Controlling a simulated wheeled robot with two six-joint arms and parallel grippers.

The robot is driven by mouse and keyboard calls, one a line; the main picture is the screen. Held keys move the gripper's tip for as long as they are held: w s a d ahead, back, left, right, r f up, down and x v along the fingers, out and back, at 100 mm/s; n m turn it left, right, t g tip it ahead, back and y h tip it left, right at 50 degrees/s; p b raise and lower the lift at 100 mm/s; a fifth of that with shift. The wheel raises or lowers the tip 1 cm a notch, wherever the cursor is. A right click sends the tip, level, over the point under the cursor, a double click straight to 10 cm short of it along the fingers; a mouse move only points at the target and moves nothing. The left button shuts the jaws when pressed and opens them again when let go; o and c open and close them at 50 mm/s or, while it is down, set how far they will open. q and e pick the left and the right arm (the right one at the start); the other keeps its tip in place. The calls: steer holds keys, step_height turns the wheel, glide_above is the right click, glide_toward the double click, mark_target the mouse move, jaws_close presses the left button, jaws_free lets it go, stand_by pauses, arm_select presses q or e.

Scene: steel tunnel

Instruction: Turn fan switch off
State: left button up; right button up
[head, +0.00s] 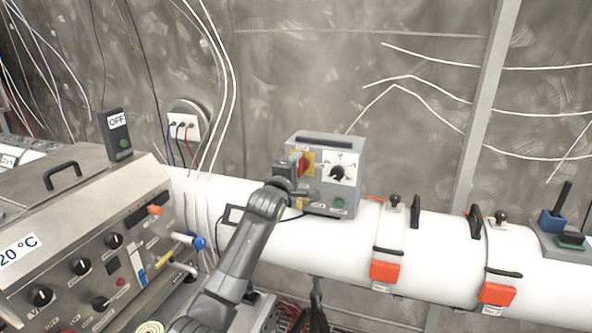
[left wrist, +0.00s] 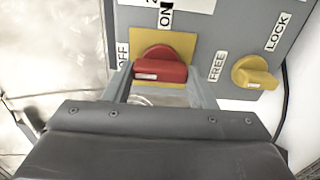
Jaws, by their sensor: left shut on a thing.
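The red rotary switch (head: 303,165) sits on a yellow plate on the grey control box (head: 316,146). In the left wrist view the red knob (left wrist: 160,66) lies about crosswise, with an OFF label to its left and an ON label above it. My left gripper (head: 291,182) is at the box's front. In the left wrist view its two fingers (left wrist: 160,86) stand on either side of the red knob, shut on it. The fingertips are partly hidden by the knob. My right gripper is not in view.
A yellow knob (left wrist: 256,73) with FREE and LOCK labels is just right of the gripper. A black dial (head: 337,173) and a green button (head: 338,203) share the box. The box stands on a white pipe (head: 440,255). A control panel (head: 90,265) is at left.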

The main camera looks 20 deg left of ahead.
arm_select(q)
steer(key=o, duration=1)
steer(key=s+b, duration=0.1)
steer(key=s, duration=0.4)
steer(key=s+b, duration=0.2)
steer(key=s, duration=0.4)
steer(key=s+b, duration=0.2)
steer(key=s, duration=0.4)
steer(key=shift+s+a, duration=0.2)
steer(key=shift+a, duration=0.15)
